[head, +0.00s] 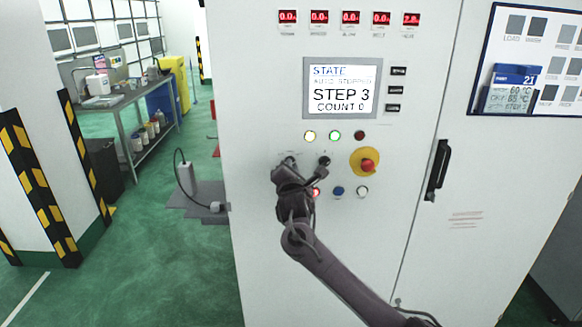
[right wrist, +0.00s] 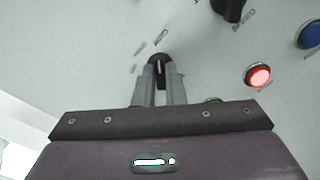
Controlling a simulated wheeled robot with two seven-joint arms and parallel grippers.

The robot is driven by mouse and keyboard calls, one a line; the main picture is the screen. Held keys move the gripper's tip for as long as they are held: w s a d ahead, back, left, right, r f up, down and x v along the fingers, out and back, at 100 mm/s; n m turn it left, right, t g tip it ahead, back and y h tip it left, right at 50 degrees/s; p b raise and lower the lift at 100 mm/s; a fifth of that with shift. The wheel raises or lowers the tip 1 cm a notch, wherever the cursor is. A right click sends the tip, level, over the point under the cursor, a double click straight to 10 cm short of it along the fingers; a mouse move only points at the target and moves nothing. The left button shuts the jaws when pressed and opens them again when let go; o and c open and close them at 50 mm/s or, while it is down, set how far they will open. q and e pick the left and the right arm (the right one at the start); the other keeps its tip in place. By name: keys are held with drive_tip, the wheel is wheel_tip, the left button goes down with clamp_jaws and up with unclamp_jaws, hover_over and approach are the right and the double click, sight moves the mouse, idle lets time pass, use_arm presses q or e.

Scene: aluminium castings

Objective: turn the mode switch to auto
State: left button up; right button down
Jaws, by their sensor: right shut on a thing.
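The mode switch (right wrist: 160,62) is a small black rotary knob on the grey-white cabinet front. In the right wrist view the two fingers of my right gripper (right wrist: 161,82) close on it from both sides. Small labels beside it are too blurred to read. In the head view my right gripper (head: 289,166) covers most of this left knob, just under the lamps. The screen (head: 340,88) reads STATE, a faint line that looks like AUTO STOPPED, STEP 3 and COUNT 0. My left gripper is not in view.
A second black knob (head: 324,160), labelled SPEED in the wrist view, sits close to the right. A red emergency stop (head: 367,165) on yellow is farther right. A lit red button (right wrist: 257,74) and a blue button (right wrist: 309,34) are near the gripper. A black door handle (head: 438,170) stands right.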

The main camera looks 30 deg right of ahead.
idle(0.3)
drive_tip(key=c, duration=1.5)
unclamp_jaws()
drive_tip(key=shift+s, duration=0.1)
drive_tip(key=b+v, duration=0.2)
drive_tip(key=v, duration=0.5)
drive_tip(key=shift+s, duration=0.3)
drive_tip(key=shift+a, duration=0.15)
